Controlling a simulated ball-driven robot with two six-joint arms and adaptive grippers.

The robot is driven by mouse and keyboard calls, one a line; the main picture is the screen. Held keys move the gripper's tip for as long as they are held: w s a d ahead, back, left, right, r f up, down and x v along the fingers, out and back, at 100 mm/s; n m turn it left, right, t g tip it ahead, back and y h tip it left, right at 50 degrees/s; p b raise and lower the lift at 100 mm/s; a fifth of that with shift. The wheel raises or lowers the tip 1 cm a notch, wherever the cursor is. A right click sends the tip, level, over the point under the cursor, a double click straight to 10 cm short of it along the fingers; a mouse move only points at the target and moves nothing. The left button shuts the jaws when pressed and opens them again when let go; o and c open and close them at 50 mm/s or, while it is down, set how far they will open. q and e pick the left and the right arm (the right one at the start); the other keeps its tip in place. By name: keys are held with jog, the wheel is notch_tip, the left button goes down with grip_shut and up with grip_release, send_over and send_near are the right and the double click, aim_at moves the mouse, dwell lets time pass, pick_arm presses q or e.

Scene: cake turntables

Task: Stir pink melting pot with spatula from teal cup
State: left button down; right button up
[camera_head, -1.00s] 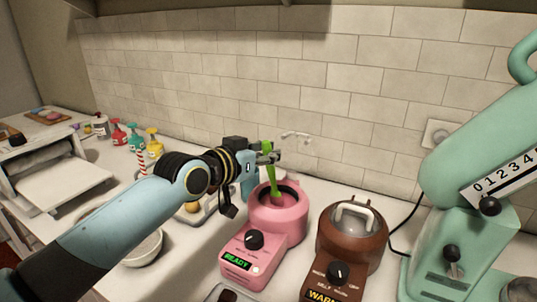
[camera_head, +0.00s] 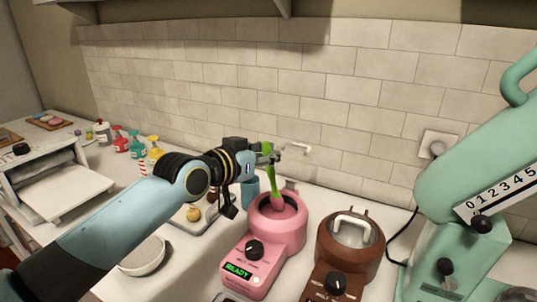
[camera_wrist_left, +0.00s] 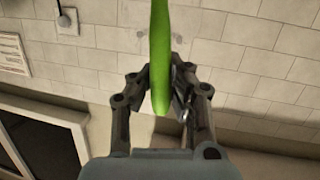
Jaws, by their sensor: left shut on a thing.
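The pink melting pot (camera_head: 285,238) stands on the counter with its round opening uncovered and its display reading READY. My left gripper (camera_head: 272,158) is above the pot, shut on the green handle of the spatula (camera_head: 271,178). The spatula points down, and its pinkish lower end reaches into the pot's opening; the tip inside is hidden. In the left wrist view the green handle (camera_wrist_left: 160,55) runs between the fingers of my left gripper (camera_wrist_left: 163,85). The teal cup (camera_head: 250,190) stands behind and left of the pot, partly hidden by my gripper. My right gripper is not in view.
A brown melting pot (camera_head: 348,255) with a clear lid stands right of the pink one. A mint stand mixer (camera_head: 450,230) fills the right side. A white bowl (camera_head: 145,262), a tray (camera_head: 190,224) and several coloured bottles (camera_head: 137,143) are at the left. A tiled wall (camera_head: 330,90) rises behind.

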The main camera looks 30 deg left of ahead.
pick_arm(q)
notch_tip(320, 180, up, 4)
jog(key=p, duration=0.4)
jog(key=shift+r, duration=0.1)
